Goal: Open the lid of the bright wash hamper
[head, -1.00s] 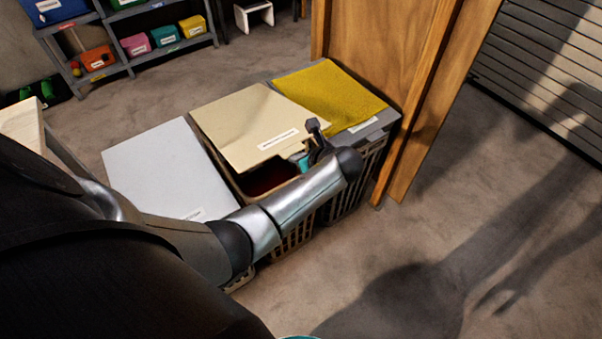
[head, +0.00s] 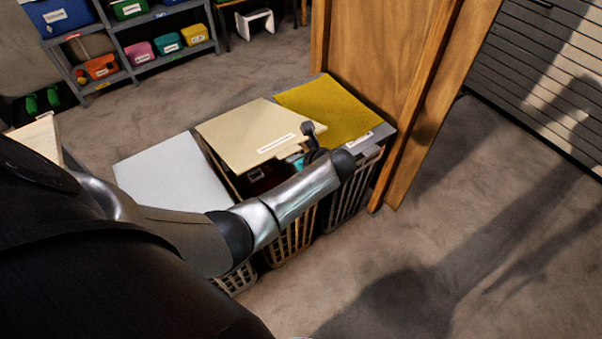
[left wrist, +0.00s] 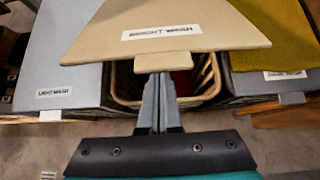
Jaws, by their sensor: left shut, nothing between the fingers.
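The bright wash hamper (head: 290,239) is the middle one of a row of three. Its cream lid (head: 258,135) is partly raised, front edge up, with a dark gap and something red inside below it. In the left wrist view the lid (left wrist: 170,15) carries a "BRIGHT WASH" label and a front tab (left wrist: 162,61). My left gripper (left wrist: 158,80) is shut with nothing between its fingers, its tips at the underside of the tab. In the head view its fingers are mostly hidden behind my wrist. My right gripper is not in view.
The light wash hamper with a pale grey lid (head: 172,172) stands left. A hamper with a grey lid under a yellow cloth (head: 330,108) stands right, beside a wooden panel (head: 375,60). A shelf with coloured bins (head: 140,45) is behind. The floor in front is clear.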

